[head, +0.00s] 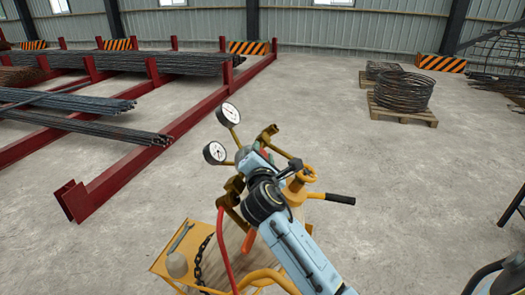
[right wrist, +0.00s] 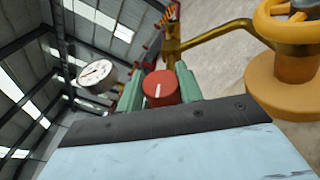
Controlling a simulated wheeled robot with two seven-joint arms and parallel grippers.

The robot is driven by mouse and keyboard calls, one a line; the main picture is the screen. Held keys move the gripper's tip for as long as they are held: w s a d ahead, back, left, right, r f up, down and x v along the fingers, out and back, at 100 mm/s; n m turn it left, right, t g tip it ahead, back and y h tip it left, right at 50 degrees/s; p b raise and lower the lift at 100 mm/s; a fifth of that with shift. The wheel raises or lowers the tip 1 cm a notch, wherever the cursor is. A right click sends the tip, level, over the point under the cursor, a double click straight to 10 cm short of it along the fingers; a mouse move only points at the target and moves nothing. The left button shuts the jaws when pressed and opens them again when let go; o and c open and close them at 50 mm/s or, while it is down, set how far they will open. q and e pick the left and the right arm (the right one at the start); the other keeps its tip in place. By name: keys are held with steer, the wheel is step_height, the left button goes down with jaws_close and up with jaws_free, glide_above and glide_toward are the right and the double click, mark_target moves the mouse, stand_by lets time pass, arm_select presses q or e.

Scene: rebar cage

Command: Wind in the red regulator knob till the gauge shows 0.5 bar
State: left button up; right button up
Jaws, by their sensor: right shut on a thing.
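My right gripper (right wrist: 160,88) is shut on the red regulator knob (right wrist: 161,87), with one green finger on each side of it. A white line on the knob's face points roughly upright in the right wrist view. In the head view, my right gripper (head: 266,155) reaches the brass regulator from below right and mostly hides the knob. Two round white gauges stand there, an upper one (head: 228,114) and a lower one (head: 215,153). One gauge (right wrist: 97,74) also shows left of the knob in the right wrist view. The readings are too small to tell. My left gripper is not in view.
A yellow handwheel (right wrist: 285,75) sits close to the right of my right gripper. A yellow trolley (head: 168,262) carries a wrench and chain, and a red hose (head: 225,250) hangs beside it. Red racks (head: 120,180) with rebar stand left.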

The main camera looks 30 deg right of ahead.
steer(key=m+g, duration=0.2)
steer(key=g, duration=0.1)
steer(key=m+g, duration=0.2)
steer(key=g, duration=0.1)
steer(key=shift+h, duration=0.4)
steer(key=shift+g, duration=0.4)
steer(key=o, duration=1)
steer(key=b+v, duration=0.1)
steer(key=v, duration=1.2)
steer(key=shift+b, duration=0.3)
